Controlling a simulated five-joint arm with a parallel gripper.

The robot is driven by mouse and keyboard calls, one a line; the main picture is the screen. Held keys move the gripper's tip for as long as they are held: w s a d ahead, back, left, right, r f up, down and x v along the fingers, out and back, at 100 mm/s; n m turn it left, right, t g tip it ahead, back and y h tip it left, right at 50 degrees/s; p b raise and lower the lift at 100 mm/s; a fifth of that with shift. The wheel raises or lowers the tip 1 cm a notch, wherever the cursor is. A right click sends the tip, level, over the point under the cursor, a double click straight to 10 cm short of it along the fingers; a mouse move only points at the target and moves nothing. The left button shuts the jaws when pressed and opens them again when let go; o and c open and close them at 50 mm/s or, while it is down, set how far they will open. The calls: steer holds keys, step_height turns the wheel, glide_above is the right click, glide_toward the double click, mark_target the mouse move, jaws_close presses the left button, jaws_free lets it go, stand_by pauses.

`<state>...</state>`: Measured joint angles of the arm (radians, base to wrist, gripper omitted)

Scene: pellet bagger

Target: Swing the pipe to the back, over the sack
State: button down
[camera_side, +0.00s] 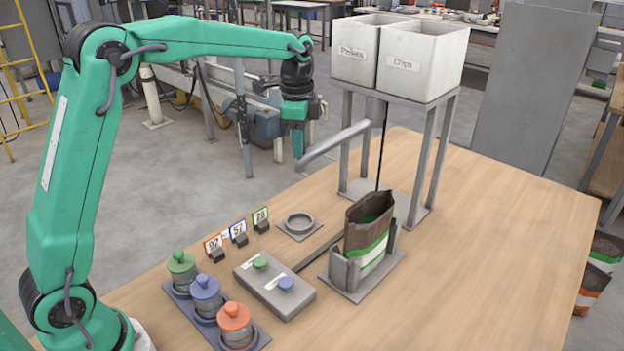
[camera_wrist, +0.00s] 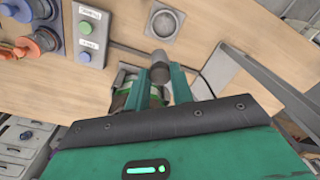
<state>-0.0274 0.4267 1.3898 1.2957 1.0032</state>
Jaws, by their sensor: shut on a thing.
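The grey pipe (camera_side: 338,142) runs from the stand under the bins out to the left and bends down at its free end. My gripper (camera_side: 299,142) is at that free end, shut on the pipe, with its fingers pointing down. In the wrist view the pipe's grey end (camera_wrist: 160,72) shows between my two green fingers (camera_wrist: 168,84). The brown, white and green sack (camera_side: 367,235) stands upright and open in a grey holder (camera_side: 385,279) on the table. The pipe's end is left of the sack, not over it. My fingers hide part of the area beneath them in the wrist view.
Two white bins (camera_side: 420,55) top the grey stand (camera_side: 443,145). A grey ring (camera_side: 299,222) on a plate, a button box (camera_side: 275,290), several small cards and a tray of jars (camera_side: 207,295) occupy the left of the table. The table's right side is clear.

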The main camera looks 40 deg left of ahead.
steer(key=w+d+n, duration=0.1)
steer(key=d+n, duration=1.1)
steer(key=d, duration=0.7)
steer(key=shift+w+n+g, duration=0.15)
steer(key=shift+n+g, duration=0.15)
steer(key=shift+n, duration=0.1)
steer(key=shift+d, duration=0.2)
steer(key=c, duration=1.2)
jaws_free()
steer(key=shift+a, duration=0.1)
steer(key=shift+r, duration=0.15)
step_height(320, 180, up, 8)
steer(key=shift+f, duration=0.25)
steer(key=shift+w, duration=0.1)
